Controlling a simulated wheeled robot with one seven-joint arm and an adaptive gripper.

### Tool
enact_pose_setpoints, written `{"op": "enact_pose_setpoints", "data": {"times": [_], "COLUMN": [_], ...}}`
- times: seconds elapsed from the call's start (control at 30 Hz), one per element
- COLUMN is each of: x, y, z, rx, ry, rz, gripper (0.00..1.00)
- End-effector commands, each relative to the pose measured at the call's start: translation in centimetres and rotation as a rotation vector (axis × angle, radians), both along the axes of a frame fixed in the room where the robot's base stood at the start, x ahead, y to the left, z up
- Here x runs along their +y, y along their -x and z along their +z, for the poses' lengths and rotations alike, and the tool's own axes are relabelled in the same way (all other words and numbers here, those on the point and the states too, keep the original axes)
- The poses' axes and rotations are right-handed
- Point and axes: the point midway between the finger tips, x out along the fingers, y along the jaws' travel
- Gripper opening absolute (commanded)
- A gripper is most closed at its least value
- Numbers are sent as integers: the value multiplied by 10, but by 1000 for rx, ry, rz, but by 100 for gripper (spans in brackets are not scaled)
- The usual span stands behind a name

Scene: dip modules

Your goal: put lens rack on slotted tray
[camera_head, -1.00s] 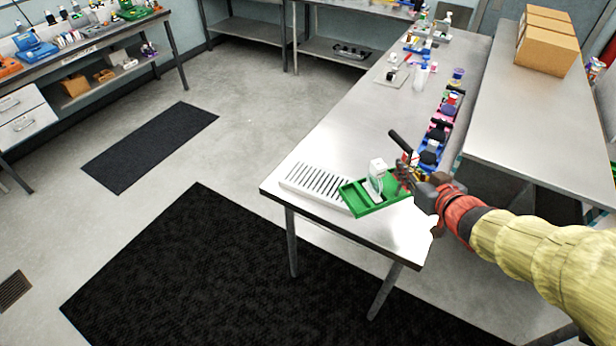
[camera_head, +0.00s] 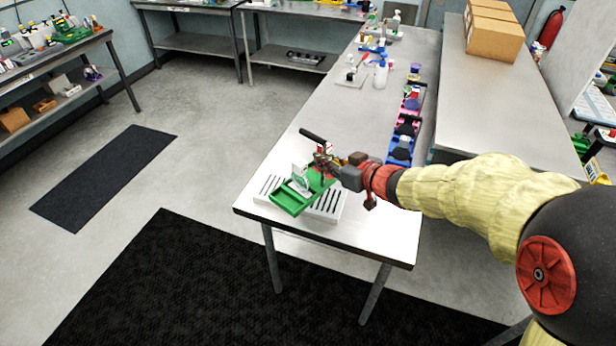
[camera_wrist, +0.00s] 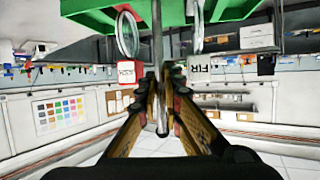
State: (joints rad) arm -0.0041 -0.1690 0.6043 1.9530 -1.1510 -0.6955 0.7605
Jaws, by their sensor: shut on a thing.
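The lens rack (camera_head: 290,200) is a green tray with an upright white piece on it. My gripper (camera_head: 325,165) is at its back right end. In the wrist view my gripper's fingers (camera_wrist: 162,85) are closed around a thin metal post of the rack, and the green rack body (camera_wrist: 85,22) and a round lens (camera_wrist: 127,33) show at the top. The slotted tray (camera_head: 328,207) is white with dark slots, on the near end of the table. The rack overlaps it in the head view and hides its middle; I cannot tell whether they touch.
The metal table (camera_head: 385,215) is bare around the slotted tray. Blue and pink holders (camera_head: 405,125) line its right edge, and bottles and small items (camera_head: 380,75) stand at the far end. Cardboard boxes (camera_head: 495,40) sit on the table at right.

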Motion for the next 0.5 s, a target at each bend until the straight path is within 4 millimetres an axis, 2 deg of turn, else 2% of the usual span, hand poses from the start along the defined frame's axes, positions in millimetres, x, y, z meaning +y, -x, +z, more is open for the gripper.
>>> {"op": "enact_pose_setpoints", "data": {"times": [0.1,0.3,0.5], "x": [15,30,36], "y": [-18,-37,-46], "z": [-16,-46,-56], "rx": [-1,-1,-3], "ry": [-1,0,-1], "rz": [2,1,-1], "gripper": [0,0,0]}}
